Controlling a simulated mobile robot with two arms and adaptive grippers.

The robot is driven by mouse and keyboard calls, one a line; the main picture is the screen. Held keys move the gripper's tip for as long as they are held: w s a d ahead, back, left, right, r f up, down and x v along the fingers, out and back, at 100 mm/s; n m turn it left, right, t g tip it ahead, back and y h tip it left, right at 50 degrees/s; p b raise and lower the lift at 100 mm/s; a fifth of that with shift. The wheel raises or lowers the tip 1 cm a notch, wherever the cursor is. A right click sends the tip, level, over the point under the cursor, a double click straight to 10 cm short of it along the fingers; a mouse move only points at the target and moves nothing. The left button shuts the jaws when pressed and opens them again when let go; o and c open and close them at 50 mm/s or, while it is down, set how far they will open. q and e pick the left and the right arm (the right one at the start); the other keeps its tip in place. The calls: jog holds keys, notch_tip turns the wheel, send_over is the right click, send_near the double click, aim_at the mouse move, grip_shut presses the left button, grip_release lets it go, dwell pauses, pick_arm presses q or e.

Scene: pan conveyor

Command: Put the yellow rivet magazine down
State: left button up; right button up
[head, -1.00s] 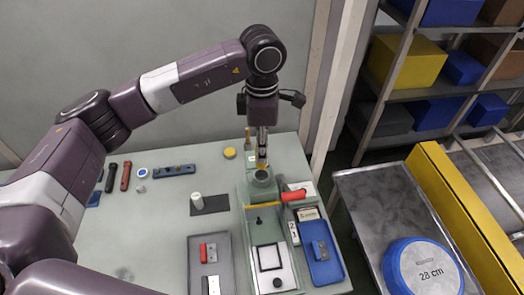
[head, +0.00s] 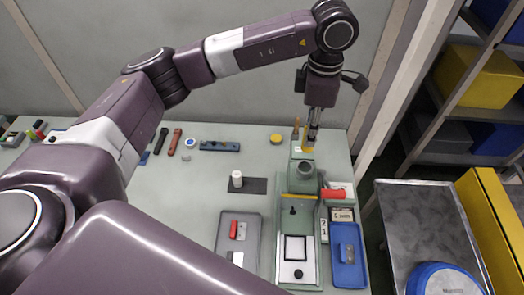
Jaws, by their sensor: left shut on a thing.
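My left gripper (head: 311,137) points down behind the green press fixture (head: 302,210), at the back right of the table. It is shut on the yellow rivet magazine (head: 307,148), which shows as a small yellow piece under the fingertips, mostly hidden. The magazine is near the top rear of the fixture, behind its round grey cup (head: 306,168). I cannot tell whether it touches the fixture. My right gripper is not in view.
A yellow round item (head: 276,139) lies left of the gripper. A grey tray (head: 223,222) and a blue tray (head: 336,271) flank the fixture. A white cylinder (head: 237,179) stands on a dark mat (head: 257,186). A metal table (head: 420,210) is at right.

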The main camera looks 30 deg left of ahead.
pick_arm(q)
jog(key=a+f+n+b, duration=0.7)
jog(key=f, duration=0.5)
jog(key=n+b, duration=0.5)
jog(key=n, duration=0.1)
send_over(258, 185)
notch_tip(258, 185, down, 8)
notch_tip(258, 185, down, 9)
jog(key=p, duration=0.3)
jog(key=shift+s+f, duration=0.1)
jog(key=shift+f, duration=0.35)
jog(key=shift+a, duration=0.1)
jog(key=shift+f, duration=0.1)
jog(key=o, duration=1)
